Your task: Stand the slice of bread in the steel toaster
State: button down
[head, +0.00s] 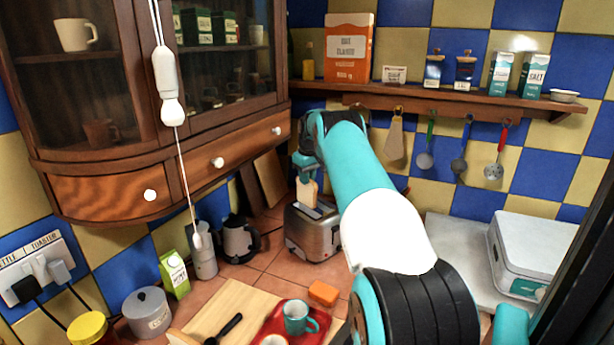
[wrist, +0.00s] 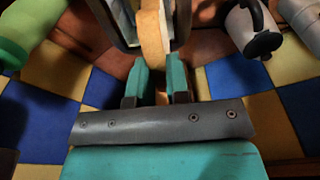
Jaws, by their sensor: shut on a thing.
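The slice of bread (head: 307,192) hangs upright below my gripper (head: 305,172), over the top of the steel toaster (head: 316,236). Its lower edge meets the toaster's top in the head view; I cannot tell whether it is inside a slot. In the wrist view the bread (wrist: 151,28) stands edge-on between the two teal fingers of my gripper (wrist: 157,68), which are shut on it. Part of the toaster (wrist: 124,20) shows beyond the fingers. My arm covers the area to the right of the toaster in the head view.
In front are a red tray (head: 262,335) with a teal mug (head: 298,317) and an orange block (head: 323,293). Utensils hang behind, and a wooden cabinet (head: 170,170) overhangs at left.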

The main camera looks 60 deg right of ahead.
aim_at(306, 205)
jog(key=shift+f+b, duration=1.85)
jog(key=shift+f, duration=1.55)
jog(key=c, duration=1)
grip_release()
jog(key=r, duration=0.5)
jog(key=s+r, duration=0.1)
jog(key=r, duration=0.5)
jog(key=s+r, duration=0.1)
jog(key=r, duration=0.5)
jog(key=shift+a+r, duration=0.2)
jog(key=shift+a, duration=0.1)
jog(key=shift+s+f, duration=0.1)
